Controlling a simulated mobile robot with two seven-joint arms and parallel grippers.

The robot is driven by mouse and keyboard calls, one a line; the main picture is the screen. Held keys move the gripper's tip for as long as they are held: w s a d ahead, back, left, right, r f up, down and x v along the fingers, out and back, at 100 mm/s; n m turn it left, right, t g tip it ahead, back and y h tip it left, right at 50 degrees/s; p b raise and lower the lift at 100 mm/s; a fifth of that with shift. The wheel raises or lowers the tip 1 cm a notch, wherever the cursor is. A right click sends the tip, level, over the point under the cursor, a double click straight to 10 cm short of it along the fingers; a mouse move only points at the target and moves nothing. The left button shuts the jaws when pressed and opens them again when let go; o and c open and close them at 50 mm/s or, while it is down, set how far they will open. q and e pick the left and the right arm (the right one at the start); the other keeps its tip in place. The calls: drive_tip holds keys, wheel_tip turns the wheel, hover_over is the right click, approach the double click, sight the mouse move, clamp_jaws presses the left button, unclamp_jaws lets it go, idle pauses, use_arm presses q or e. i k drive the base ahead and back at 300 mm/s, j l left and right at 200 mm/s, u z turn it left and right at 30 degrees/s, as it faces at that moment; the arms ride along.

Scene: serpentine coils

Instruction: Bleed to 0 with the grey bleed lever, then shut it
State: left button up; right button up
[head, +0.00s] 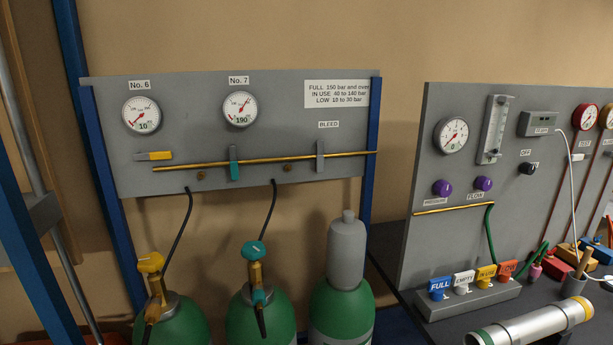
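The grey bleed lever (320,155) is on the left panel below the BLEED label (328,125). It stands upright, across the brass pipe (275,161). The No. 7 gauge (240,109) has a number that looks like 190, its needle pointing up and right. The No. 6 gauge (141,115) reads about 10. The teal lever (234,163) below No. 7 is upright across the pipe. The yellow lever (155,156) below No. 6 lies level. Neither of my grippers is in view.
Green cylinders with a yellow valve (151,262), a teal valve (255,250) and a grey cap (347,250) stand below the panel. A second panel (420,190) and a dark bench with tags (462,283) and a metal tube (530,326) are at right. The space before the levers is clear.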

sight(320, 156)
drive_tip(key=i+z, duration=0.15)
drive_tip(key=z, duration=0.25)
drive_tip(key=i+j+z, duration=0.1)
drive_tip(key=z, duration=0.3)
drive_tip(key=i+j+z, duration=0.1)
drive_tip(key=z, duration=0.3)
